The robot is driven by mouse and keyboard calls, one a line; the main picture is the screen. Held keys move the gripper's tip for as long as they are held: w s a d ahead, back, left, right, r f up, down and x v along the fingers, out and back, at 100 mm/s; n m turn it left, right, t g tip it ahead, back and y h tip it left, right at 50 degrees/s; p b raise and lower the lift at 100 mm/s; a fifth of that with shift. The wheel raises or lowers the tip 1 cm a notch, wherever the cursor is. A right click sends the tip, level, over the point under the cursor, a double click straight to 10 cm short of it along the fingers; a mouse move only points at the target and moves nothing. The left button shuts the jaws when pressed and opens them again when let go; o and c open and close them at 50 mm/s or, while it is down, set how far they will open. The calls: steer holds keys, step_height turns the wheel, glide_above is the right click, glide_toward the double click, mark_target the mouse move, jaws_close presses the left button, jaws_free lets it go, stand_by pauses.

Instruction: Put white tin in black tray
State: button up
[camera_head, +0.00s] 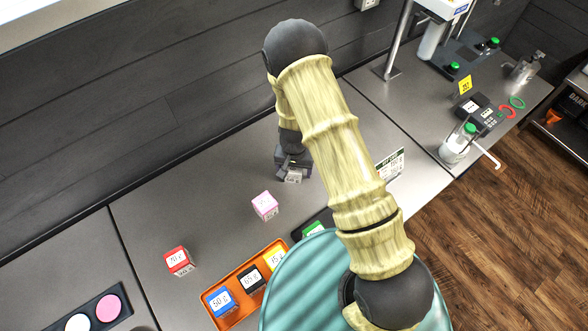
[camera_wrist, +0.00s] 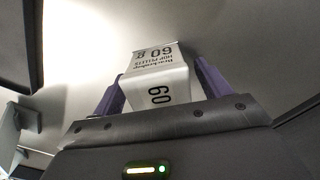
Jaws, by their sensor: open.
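The white tin (camera_wrist: 160,88), marked 60 g hop pellets, stands between the two purple fingers of my gripper (camera_wrist: 162,80) in the wrist view. The fingers are open on either side of it; I cannot tell whether either touches it. In the head view my gripper (camera_head: 293,162) is low over the grey bench, and a small part of the white tin (camera_head: 293,177) shows below it. A black tray (camera_head: 323,217) with a green tin (camera_head: 313,229) in it lies nearer, partly hidden by my arm and body.
A pink tin (camera_head: 265,205) and a red tin (camera_head: 179,261) stand on the bench. An orange tray (camera_head: 208,297) holds blue, black and yellow tins. A dark holder (camera_head: 72,318) with pink and white discs is at lower left. A sign card (camera_head: 390,164) stands right of my arm.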

stand_by(0.3)
steer(key=c, duration=1.2)
steer(key=shift+r, duration=0.15)
step_height(320, 180, up, 10)
steer(key=b, duration=0.2)
steer(key=shift+b, duration=0.3)
